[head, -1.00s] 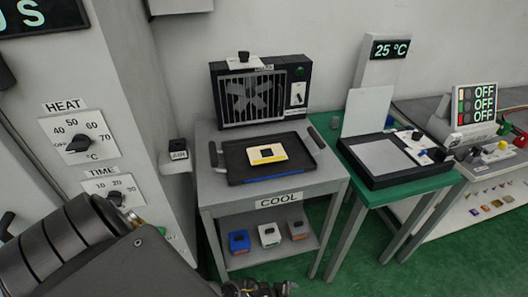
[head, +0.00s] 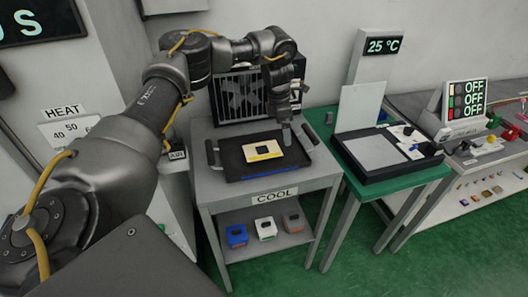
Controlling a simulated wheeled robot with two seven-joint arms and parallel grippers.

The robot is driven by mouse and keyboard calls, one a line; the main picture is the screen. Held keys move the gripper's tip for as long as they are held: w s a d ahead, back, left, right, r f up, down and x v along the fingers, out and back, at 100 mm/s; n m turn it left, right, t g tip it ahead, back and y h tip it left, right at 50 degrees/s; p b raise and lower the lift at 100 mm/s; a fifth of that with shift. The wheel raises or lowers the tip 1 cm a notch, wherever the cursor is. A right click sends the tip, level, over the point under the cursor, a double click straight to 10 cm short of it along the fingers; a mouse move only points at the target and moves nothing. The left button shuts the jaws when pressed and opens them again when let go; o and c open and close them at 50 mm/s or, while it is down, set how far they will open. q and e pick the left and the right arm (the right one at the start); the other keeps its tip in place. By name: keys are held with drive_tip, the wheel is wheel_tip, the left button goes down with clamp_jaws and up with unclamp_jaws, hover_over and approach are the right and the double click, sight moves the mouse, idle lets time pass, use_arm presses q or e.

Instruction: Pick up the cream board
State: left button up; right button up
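The cream board (head: 285,153) is a flat pale square with a dark square in its middle and a yellow strip along its front edge. It lies on a dark tray (head: 232,165) with a handle at each end, on the grey COOL table. My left gripper (head: 285,134) points down above the tray, just behind and right of the board. It looks apart from the board, and its fingers are too small and dark to tell their opening. My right gripper is out of view.
A fan unit (head: 235,98) stands behind the tray, partly hidden by my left arm. Coloured blocks (head: 266,228) sit on the lower shelf. A green table (head: 400,200) with a flat black-framed device (head: 378,157) stands at right.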

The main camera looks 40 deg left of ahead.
use_arm(q)
drive_tip(key=s+a+r+n+g+y, duration=0.1)
drive_tip(key=s+a, duration=0.2)
drive_tip(key=a, duration=0.3)
hover_over(264, 149)
wheel_tip(264, 149, down, 5)
drive_tip(key=shift+s+a+f+p, duration=0.1)
drive_tip(key=shift+s+f+p, duration=0.05)
drive_tip(key=shift+p, duration=0.15)
drive_tip(key=shift+f, duration=0.25)
drive_tip(key=f+p, duration=0.1)
drive_tip(key=f, duration=0.2)
drive_tip(key=shift+w+f+p, duration=0.2)
drive_tip(key=shift+f+p, duration=0.15)
drive_tip(key=shift+p, duration=0.05)
drive_tip(key=shift+f, duration=0.5)
drive_tip(key=c, duration=0.9)
drive_tip(key=shift+c, duration=0.2)
drive_tip(key=shift+r, duration=0.15)
